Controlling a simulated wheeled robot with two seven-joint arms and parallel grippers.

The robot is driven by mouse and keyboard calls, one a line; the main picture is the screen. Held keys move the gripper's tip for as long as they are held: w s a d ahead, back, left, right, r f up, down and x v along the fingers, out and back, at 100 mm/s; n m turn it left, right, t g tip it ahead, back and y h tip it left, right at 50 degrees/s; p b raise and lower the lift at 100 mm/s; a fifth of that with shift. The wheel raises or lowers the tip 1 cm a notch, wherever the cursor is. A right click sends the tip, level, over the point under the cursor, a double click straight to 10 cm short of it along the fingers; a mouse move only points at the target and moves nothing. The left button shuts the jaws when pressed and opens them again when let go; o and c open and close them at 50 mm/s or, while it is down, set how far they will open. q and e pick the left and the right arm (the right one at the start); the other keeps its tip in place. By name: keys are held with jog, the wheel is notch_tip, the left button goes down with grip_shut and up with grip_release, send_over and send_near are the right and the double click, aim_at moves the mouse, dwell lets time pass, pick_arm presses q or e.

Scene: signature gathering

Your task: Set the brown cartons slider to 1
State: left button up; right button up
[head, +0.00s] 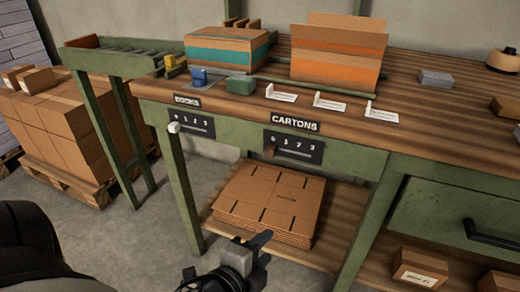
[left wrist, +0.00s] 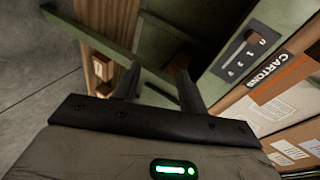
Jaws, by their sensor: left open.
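The cartons slider panel (head: 308,156) is a dark plate marked 0 to 3 on the front of the green bench, under the CARTONS label (head: 295,124). Its brown slider knob (head: 270,150) stands at the left end, under the 0. In the left wrist view the panel (left wrist: 236,62) appears rotated at upper right, with the brown knob (left wrist: 250,35) near its top. My left gripper (head: 262,241) is below and in front of the panel, apart from it. In the left wrist view its fingers (left wrist: 158,84) are spread with nothing between them. My right gripper does not show.
The BOOKS panel (head: 192,124) with a white knob (head: 174,127) is to the left. Flat cardboard (head: 268,205) lies on the lower shelf. Bench legs (head: 186,190) and a drawer handle (head: 490,236) flank the area. The bench top carries boxes and cards.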

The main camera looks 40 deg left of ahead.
aim_at(270, 154)
pick_arm(q)
jog(key=a+r+m+t+y, duration=0.25)
jog(key=r+m, duration=0.25)
jog(key=m, duration=0.4)
jog(key=a+r+m+t+y, duration=0.1)
jog(key=a+r+m+t, duration=0.15)
jog(key=r+m, duration=0.45)
jog(key=w+a+p, duration=0.1)
jog(key=w, duration=0.3)
jog(key=w+a+f+m+p, duration=0.1)
jog(key=w, duration=0.4)
jog(key=w+a+f+m+g+p, duration=0.1)
jog(key=w+a, duration=0.1)
jog(key=w, duration=0.3)
jog(key=shift+w+f, duration=0.1)
jog(key=shift+w, duration=0.05)
jog(key=shift+w+a, duration=0.1)
jog(key=shift+w, duration=0.3)
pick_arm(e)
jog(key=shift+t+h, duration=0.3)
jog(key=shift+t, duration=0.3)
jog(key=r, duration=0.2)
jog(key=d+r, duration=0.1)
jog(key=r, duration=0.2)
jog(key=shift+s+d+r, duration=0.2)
pick_arm(q)
grip_shut()
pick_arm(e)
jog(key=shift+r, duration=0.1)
